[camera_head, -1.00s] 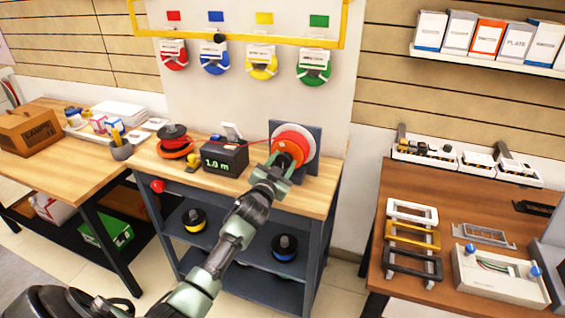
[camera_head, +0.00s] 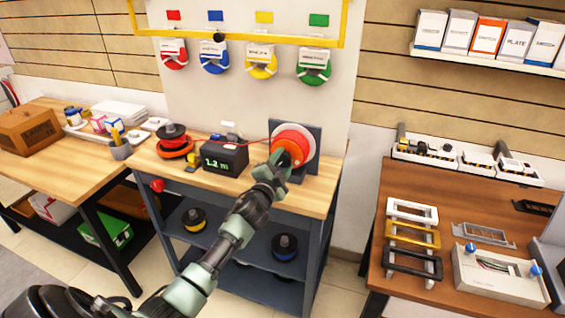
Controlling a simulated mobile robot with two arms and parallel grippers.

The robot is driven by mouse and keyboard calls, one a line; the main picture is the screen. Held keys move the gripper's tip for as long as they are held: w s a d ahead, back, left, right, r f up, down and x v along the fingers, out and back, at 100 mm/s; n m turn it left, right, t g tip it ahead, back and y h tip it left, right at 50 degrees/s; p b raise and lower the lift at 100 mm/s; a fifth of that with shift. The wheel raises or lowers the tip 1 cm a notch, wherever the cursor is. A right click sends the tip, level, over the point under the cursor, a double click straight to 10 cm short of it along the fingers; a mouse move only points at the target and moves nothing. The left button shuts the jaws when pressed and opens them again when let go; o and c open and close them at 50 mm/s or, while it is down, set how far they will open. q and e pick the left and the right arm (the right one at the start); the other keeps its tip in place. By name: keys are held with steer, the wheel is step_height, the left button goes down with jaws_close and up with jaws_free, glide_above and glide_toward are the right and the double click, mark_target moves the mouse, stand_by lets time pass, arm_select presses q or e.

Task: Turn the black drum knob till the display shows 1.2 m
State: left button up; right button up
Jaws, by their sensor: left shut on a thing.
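The red and white drum (camera_head: 296,140) is mounted on a dark upright plate on the wooden workbench (camera_head: 250,187). My left gripper (camera_head: 279,158) reaches up from below and is shut on the black drum knob at the drum's front; the fingers mostly hide the knob. The black display box (camera_head: 224,158) stands left of the drum and reads 1.2 m in green. A red line runs from the drum across the top of the box to the left. My right gripper is not in view.
A red and black spool (camera_head: 174,142) and a small yellow item (camera_head: 191,160) stand left of the box. Coloured reels (camera_head: 214,58) hang on the wall behind. A brown table (camera_head: 460,225) with frames and a white device stands right.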

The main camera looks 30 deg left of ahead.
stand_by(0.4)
arm_select(q)
steer(key=o, duration=1.4)
steer(key=shift+c, duration=0.2)
steer(key=v, duration=0.8)
steer(key=shift+b, duration=0.4)
steer(key=shift+a, duration=0.1)
